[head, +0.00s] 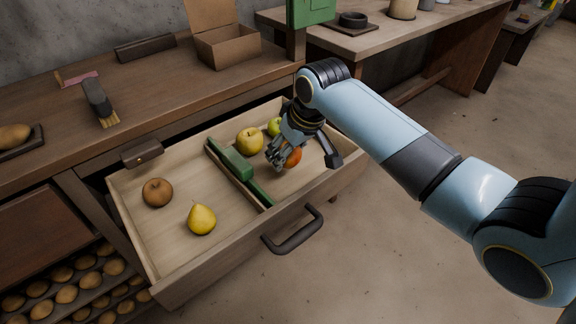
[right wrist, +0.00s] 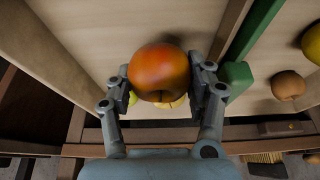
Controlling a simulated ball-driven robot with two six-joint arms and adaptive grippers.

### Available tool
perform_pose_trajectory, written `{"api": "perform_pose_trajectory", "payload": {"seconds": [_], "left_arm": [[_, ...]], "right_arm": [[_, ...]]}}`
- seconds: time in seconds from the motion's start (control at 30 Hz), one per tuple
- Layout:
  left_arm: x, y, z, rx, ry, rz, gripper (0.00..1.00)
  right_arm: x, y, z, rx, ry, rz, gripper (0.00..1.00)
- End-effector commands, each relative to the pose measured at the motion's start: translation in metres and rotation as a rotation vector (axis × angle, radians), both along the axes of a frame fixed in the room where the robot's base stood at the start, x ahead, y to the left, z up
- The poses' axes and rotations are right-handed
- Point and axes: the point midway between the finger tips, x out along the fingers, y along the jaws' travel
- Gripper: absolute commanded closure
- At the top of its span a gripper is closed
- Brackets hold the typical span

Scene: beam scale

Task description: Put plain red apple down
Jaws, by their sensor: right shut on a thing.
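The red apple (head: 293,157) shows orange-red in the head view, partly hidden by my right gripper (head: 280,150). In the right wrist view the apple (right wrist: 160,72) sits between the two fingers of my right gripper (right wrist: 160,85), which is shut on it. It is in the right compartment of the open drawer (head: 222,244), over or on its floor; I cannot tell whether it touches. A yellow apple (head: 250,141) and a green apple (head: 275,126) lie behind it in the same compartment. My left gripper is not in view.
A green divider (head: 232,160) splits the drawer. A brown round fruit (head: 157,192) and a yellow pear (head: 201,219) lie in the left compartment. A cardboard box (head: 228,46) and a brush (head: 97,98) are on the bench. The right compartment's front floor looks clear.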

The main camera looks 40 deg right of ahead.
Motion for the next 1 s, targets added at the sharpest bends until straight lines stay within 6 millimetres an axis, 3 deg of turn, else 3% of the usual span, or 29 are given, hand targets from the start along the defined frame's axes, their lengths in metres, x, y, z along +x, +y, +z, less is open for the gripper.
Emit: {"api": "perform_pose_trajectory", "payload": {"seconds": [0.3,0.7,0.73,0.87,1.0], "left_arm": [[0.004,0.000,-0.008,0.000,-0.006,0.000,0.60],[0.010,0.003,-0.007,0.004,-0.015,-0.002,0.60],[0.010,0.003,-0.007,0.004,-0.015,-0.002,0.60],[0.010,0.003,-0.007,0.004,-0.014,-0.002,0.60],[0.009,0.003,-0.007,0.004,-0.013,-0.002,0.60]], "right_arm": [[0.001,0.000,-0.039,-0.001,0.001,0.001,0.80],[0.001,0.000,-0.044,-0.001,0.000,0.000,0.80],[0.001,0.000,-0.043,-0.001,0.000,0.000,0.42],[0.001,0.000,-0.043,-0.001,0.000,0.000,0.25],[0.001,0.000,-0.043,-0.001,0.000,0.000,0.22]]}}
